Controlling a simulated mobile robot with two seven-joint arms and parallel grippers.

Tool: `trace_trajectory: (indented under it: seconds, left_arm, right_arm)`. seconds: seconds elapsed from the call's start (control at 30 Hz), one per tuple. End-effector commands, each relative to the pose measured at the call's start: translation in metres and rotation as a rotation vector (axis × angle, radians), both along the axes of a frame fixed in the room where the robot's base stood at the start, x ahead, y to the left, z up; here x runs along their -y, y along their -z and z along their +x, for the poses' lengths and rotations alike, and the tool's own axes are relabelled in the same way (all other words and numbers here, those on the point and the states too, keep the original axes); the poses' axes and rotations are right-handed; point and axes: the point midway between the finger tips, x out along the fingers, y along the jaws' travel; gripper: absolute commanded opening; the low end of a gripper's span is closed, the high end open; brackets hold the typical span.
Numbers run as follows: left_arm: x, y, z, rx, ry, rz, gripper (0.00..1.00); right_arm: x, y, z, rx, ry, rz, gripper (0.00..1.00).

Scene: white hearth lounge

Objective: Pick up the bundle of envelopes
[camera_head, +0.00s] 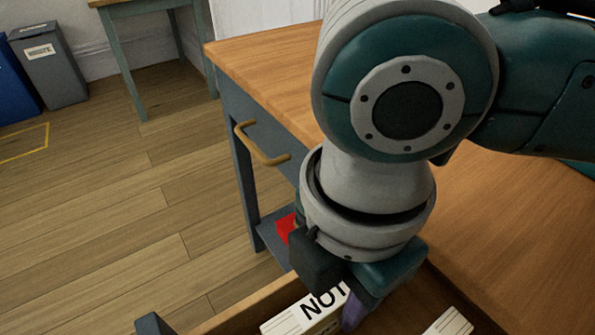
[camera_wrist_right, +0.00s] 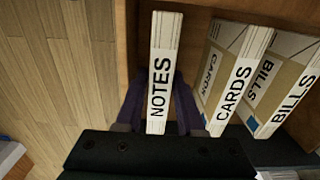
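Upright bundles with labelled white top edges stand in an open drawer. The NOTES bundle (camera_wrist_right: 160,72) is between the two fingers of my right gripper (camera_wrist_right: 158,104) in the right wrist view. The fingers lie close along its sides; whether they press on it I cannot tell. In the head view part of the NOTES bundle (camera_head: 312,312) shows below my right gripper (camera_head: 338,300), whose wrist hides the rest. The CARDS bundle (camera_wrist_right: 232,90) and the BILLS bundle (camera_wrist_right: 290,100) stand to the right in the wrist view. My left gripper is not in view.
The drawer (camera_head: 240,306) belongs to a wooden-topped desk (camera_head: 265,70) with a brass handle (camera_head: 262,150). A red item (camera_head: 286,227) lies on its lower shelf. A grey bin (camera_head: 50,65) and a blue bin (camera_head: 15,90) stand far left. The floor (camera_head: 110,200) left of the desk is clear.

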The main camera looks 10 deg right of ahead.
Motion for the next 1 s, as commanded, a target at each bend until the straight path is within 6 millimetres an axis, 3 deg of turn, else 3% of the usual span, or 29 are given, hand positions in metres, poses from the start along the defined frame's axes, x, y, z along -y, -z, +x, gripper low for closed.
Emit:
trace_trajectory:
  seconds: [0.07,0.3,0.83,1.0]
  left_arm:
    - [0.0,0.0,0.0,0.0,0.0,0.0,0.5]
    - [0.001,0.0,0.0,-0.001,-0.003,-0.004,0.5]
    - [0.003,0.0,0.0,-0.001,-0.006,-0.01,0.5]
    - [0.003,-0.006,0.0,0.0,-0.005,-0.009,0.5]
  right_arm:
    - [0.0,0.0,0.0,0.0,0.0,0.0,0.27]
    - [0.0,0.0,0.0,0.0,0.0,0.0,0.0]
    - [0.0,-0.001,0.0,0.001,0.0,0.001,0.0]
    - [-0.001,-0.013,0.001,0.002,-0.001,0.003,0.0]
